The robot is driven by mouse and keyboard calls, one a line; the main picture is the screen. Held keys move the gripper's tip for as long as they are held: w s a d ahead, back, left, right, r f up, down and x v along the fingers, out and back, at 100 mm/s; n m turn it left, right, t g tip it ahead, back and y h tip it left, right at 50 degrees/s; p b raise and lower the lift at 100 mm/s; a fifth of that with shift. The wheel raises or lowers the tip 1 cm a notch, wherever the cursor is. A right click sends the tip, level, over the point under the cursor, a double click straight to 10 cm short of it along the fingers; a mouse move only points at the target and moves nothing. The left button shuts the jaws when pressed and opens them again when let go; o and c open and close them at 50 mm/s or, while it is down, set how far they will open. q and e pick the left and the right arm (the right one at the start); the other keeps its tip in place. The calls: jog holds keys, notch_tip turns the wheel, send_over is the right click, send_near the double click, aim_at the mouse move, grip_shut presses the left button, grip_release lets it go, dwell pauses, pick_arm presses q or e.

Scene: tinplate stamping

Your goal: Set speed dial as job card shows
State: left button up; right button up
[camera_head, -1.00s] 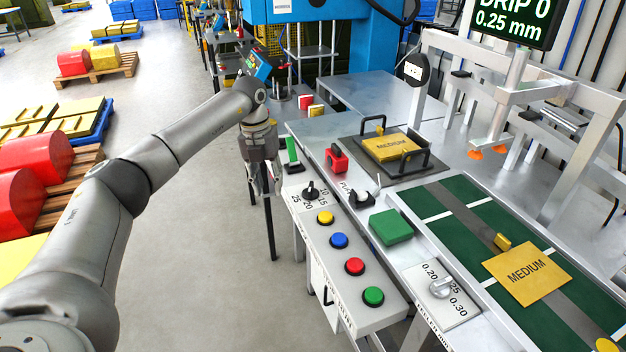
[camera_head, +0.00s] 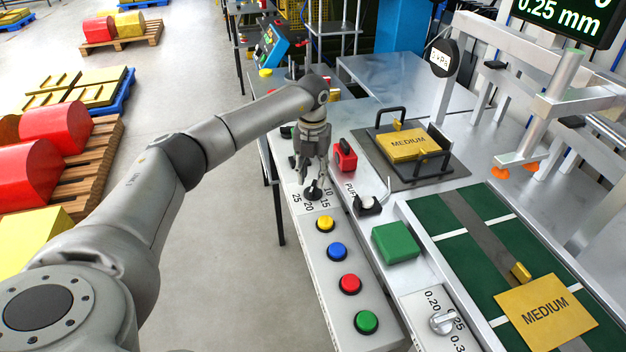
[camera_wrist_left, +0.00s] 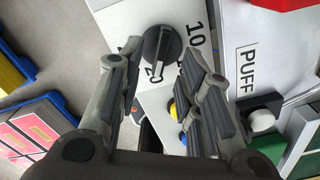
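The speed dial (camera_head: 314,194) is a black round knob on the white button panel, with the numbers 10, 15, 20 and 25 around it. In the left wrist view the knob (camera_wrist_left: 161,48) has a pale pointer line, and its 10 and 20 marks can be read. My left gripper (camera_head: 312,176) is over the dial, pointing down. In the left wrist view its fingers (camera_wrist_left: 159,62) are apart, one on each side of the knob. Contact with the knob cannot be told. Two yellow sheets marked MEDIUM lie on the press plate (camera_head: 458,172) and on the conveyor (camera_head: 462,248). My right gripper is not in view.
Yellow (camera_head: 325,223), blue (camera_head: 337,252), red (camera_head: 350,284) and green (camera_head: 366,322) buttons line the panel below the dial. A second, grey dial (camera_head: 443,322) sits lower right.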

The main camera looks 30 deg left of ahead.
aim_at(313, 185)
pick_arm(q)
jog(key=shift+w+f, duration=0.1)
jog(key=shift+f, duration=1.7)
grip_shut()
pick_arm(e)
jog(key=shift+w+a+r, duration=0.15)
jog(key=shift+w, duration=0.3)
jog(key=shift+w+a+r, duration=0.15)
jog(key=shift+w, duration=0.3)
